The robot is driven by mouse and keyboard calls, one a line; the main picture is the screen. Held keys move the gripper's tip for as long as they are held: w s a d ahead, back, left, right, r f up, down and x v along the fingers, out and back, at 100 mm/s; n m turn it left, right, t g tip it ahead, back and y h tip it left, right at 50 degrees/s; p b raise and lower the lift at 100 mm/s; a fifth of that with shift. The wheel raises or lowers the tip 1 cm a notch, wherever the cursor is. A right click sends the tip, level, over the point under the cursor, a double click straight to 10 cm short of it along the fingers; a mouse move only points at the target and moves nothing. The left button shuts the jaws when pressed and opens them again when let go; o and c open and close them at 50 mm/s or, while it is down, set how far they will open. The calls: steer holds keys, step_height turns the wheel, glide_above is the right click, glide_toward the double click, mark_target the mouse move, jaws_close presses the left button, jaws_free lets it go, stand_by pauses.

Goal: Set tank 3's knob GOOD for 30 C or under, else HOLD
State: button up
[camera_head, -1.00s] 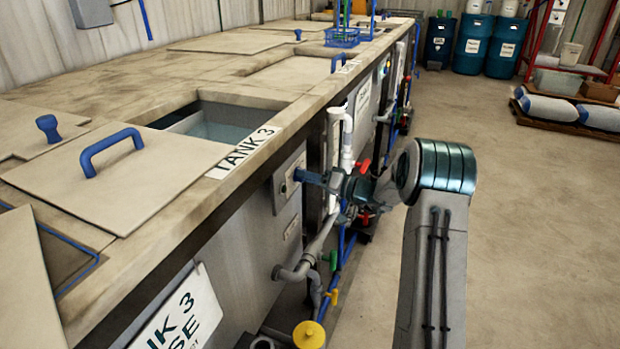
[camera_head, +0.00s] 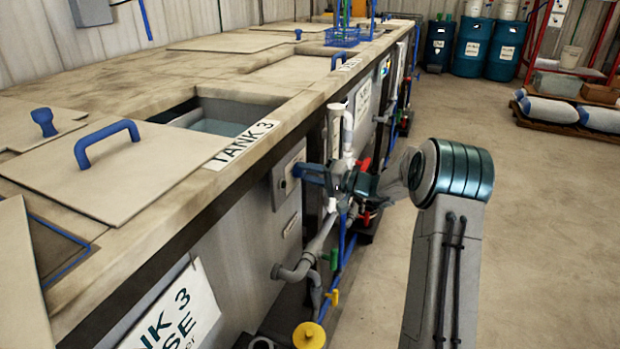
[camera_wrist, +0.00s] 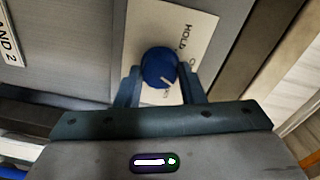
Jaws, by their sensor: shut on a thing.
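The round blue knob (camera_wrist: 158,68) is between the two fingers of my gripper (camera_wrist: 160,80) in the wrist view. The gripper is shut on it. A short white pointer line shows on the knob's lower edge. The pale label plate (camera_wrist: 187,20) behind it reads HOLD at upper right; another word beside the knob is mostly hidden by it and a finger. In the head view, my gripper (camera_head: 312,174) is at the grey control panel (camera_head: 286,180) on the tank front, below the TANK 3 label (camera_head: 240,143). The knob is hidden there. I see no readable temperature.
Grey and white pipes (camera_head: 312,255) and small coloured valves run beside the panel. A TANK 3 sign (camera_head: 175,315) hangs at lower left, its text partly cut off. A lid with a blue handle (camera_head: 105,180) lies on the tank top.

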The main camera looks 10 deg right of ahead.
steer(key=m, duration=0.3)
steer(key=shift+m, duration=0.3)
steer(key=shift+m+p, duration=0.4)
steer(key=shift+m, duration=0.9)
steer(key=o, duration=1)
steer(key=v, duration=1.4)
steer(key=shift+r, duration=0.15)
